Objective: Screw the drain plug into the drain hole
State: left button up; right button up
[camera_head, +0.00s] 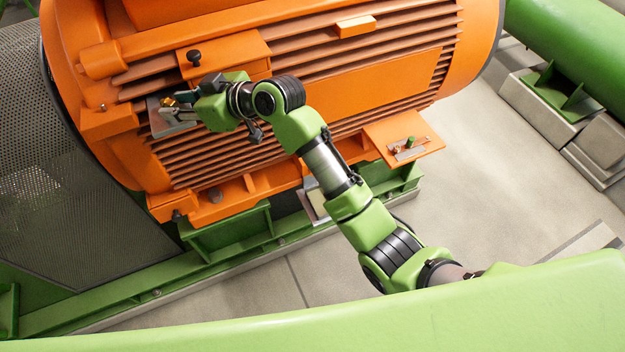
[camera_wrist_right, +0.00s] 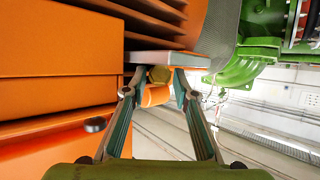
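The brass drain plug (camera_head: 168,101) is a small gold-coloured piece at the tips of my right gripper (camera_head: 176,107), beside the orange motor's lower left end. In the right wrist view the plug (camera_wrist_right: 160,74) sits between the two inward-tilted finger pads of the gripper (camera_wrist_right: 159,84), which appear to close on its sides. A short orange cylinder (camera_wrist_right: 155,96) shows just below the plug in that view. The drain hole cannot be made out. My left gripper is in neither view.
The finned orange motor (camera_head: 375,85) fills the space beside my right arm. A grey plate (camera_wrist_right: 165,59) lies just beyond the fingertips. An orange ledge (camera_head: 425,130) holds small parts. A perforated guard (camera_head: 65,200) stands at left. Floor (camera_head: 500,165) is open to the right.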

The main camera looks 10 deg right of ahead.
grip_shut()
notch_tip(320, 180, up, 5)
jog(key=p, duration=0.4)
jog(key=shift+r, duration=0.1)
